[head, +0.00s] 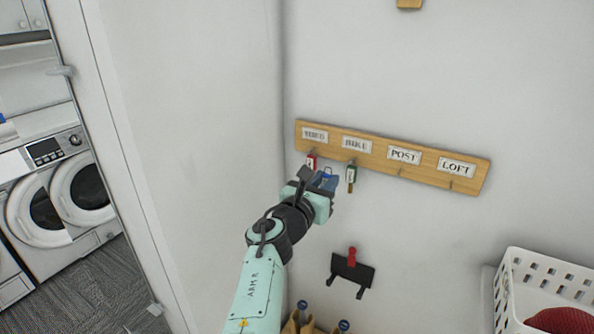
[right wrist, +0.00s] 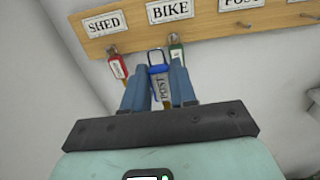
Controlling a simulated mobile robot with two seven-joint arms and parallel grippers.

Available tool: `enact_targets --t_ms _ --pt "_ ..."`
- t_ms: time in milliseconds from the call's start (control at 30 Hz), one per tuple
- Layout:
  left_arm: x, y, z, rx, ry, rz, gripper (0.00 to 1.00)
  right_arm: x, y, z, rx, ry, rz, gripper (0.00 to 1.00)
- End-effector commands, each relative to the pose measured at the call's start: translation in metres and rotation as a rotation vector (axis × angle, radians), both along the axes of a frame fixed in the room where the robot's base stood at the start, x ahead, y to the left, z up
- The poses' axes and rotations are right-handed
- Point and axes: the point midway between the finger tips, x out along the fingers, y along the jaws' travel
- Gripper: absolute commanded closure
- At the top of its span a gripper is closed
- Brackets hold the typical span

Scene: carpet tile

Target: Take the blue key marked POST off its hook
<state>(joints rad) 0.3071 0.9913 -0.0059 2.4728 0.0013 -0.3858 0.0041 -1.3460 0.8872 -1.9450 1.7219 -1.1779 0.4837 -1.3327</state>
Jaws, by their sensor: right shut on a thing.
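The wooden key rack (head: 440,165) on the wall has plates reading SHED, BIKE, POST and LOFT. A red-tagged key (head: 311,162) hangs under SHED and a green-tagged key (head: 351,176) under BIKE. The hooks under POST (head: 400,172) and LOFT are bare. My right gripper (right wrist: 159,72) is shut on the blue key (right wrist: 157,83), whose pale tag reads POST. The key is in front of the rack, between the red and green keys in the picture, apart from the POST hook. The blue key also shows in the head view (head: 327,178). My left gripper is out of view.
A black wall holder (head: 352,272) with a red knob is below the rack. A white perforated basket (head: 508,300) with red cloth stands at lower right. Washing machines (head: 55,200) are at left beyond a door frame. The wall below POST and LOFT is clear.

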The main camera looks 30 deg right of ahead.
Motion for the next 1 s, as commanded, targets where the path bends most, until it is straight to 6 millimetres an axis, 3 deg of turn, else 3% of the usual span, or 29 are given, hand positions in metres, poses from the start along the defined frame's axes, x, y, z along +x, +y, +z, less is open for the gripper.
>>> enact_targets --t_ms 167,1000 --pt "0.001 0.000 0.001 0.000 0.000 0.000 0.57 -0.005 -0.001 -0.002 0.000 0.001 -0.002 1.00" --pt "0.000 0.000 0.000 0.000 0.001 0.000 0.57 -0.023 0.035 -0.002 0.000 0.001 -0.002 1.00"
